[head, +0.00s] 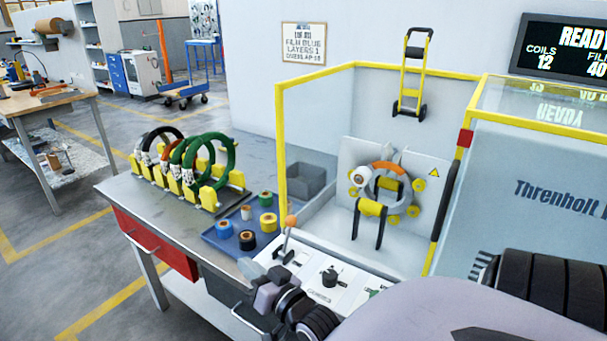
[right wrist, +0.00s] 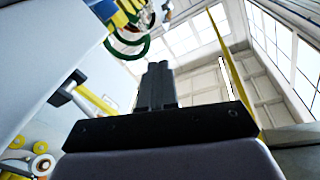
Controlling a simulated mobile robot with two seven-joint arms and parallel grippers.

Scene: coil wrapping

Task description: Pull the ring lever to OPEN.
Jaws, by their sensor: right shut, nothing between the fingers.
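A lever with an orange knob (head: 290,221) stands on the white control panel (head: 304,290), tilted slightly right of its dark base. Its panel lettering is too small to read. The wrapping ring (head: 424,190), grey with an orange section, stands in the machine behind the panel. My right gripper (head: 254,269) is at the panel's front left edge, below and left of the knob in the picture, apart from it. Its fingers also show in the right wrist view (right wrist: 156,84); they are shut and empty. The lever cannot be made out in that view. My left gripper is not in view.
A black knob (head: 330,277) sits on the panel right of the lever. A blue tray (head: 225,243) with several film rolls lies to the left, and a rack (head: 186,195) holds several green and black coils. A yellow-framed guard (head: 281,140) encloses the machine.

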